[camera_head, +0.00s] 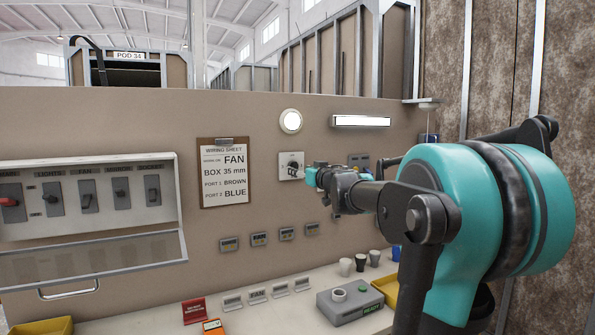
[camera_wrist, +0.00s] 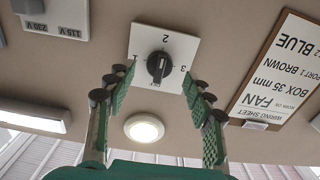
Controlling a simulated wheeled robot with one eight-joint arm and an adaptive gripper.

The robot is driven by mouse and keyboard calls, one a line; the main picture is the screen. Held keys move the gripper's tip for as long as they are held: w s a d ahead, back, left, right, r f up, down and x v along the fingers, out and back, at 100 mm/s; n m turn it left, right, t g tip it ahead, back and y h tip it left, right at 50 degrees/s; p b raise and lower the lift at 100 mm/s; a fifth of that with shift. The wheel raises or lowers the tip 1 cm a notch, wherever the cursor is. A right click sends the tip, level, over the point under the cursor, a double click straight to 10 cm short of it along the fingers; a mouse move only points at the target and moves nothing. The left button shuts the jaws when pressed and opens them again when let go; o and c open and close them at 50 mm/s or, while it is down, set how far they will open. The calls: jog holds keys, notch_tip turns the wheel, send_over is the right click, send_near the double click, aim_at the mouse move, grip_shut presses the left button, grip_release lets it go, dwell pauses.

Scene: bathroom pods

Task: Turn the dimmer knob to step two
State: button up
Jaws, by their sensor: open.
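The dimmer knob (camera_wrist: 160,67) is a black bar-shaped knob on a square white plate (camera_wrist: 183,46) on the beige wall. The plate carries the marks 1, 2, 3 and OFF around the knob. In the wrist view the bar stands about upright in the picture, with a pale mark at its lower end, on the OFF side. The plate also shows in the head view (camera_head: 284,174), partly beside my gripper (camera_head: 311,177). My gripper (camera_wrist: 159,72) is open, its green-padded fingers to either side of the knob.
A round lamp (camera_head: 290,121) and a bar lamp (camera_head: 361,121) sit above the plate. A wiring sheet (camera_head: 224,172) hangs left of it, beyond it a switch panel (camera_head: 88,190). Below, the bench holds a grey box (camera_head: 336,309), small cups (camera_head: 346,267) and yellow trays (camera_head: 384,291).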

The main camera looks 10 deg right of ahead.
jog(key=v, duration=0.8)
jog(key=shift+s, duration=0.2)
